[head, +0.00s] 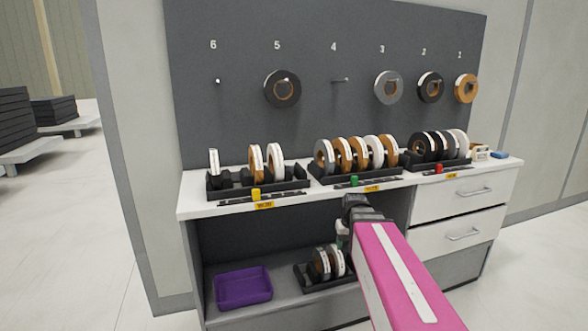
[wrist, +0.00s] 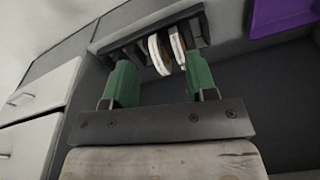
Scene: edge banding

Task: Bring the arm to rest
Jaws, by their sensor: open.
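My arm (head: 397,268), with a pink link, reaches from the lower right of the head view toward the front of the workbench. My gripper (wrist: 159,72) has green fingers set wide apart in the wrist view, with nothing held between them. Beyond the fingers is a dark rack (wrist: 205,28) with two rolls (wrist: 160,52) on the lower shelf. In the head view my gripper is mostly hidden behind my arm, in front of the shelf opening.
The lower shelf (head: 283,293) holds a purple tray (head: 243,288) and the rack. The white worktop (head: 192,200) carries racks with several tape rolls. More rolls hang on the grey pegboard (head: 230,50); pegs 6 and 4 are bare. Drawers (head: 465,213) are at right.

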